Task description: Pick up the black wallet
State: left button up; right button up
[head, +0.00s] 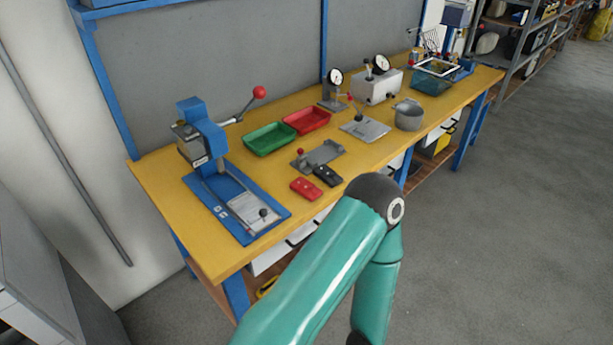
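A small black item (327,176), which looks like the black wallet, lies flat near the front edge of the yellow workbench (160,205). A red item (306,188) of similar size lies close beside it, to its left and nearer the front edge. A grey metal fixture plate (322,154) with a red knob is just behind the black item. My teal arm rises from the bottom, its dark elbow joint just right of and below the black item in the picture. Neither gripper is in view.
A blue press (201,133) stands on the bench's left, with green (269,138) and red (306,120) trays behind. A second fixture (364,128), a grey pot (408,115) and a teal basket (432,83) are farther right. The grey floor (500,220) at right is clear.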

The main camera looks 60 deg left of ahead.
aim_at(324, 174)
jog(key=u, duration=1.05)
jog(key=i, duration=0.8)
jog(key=u, duration=0.25)
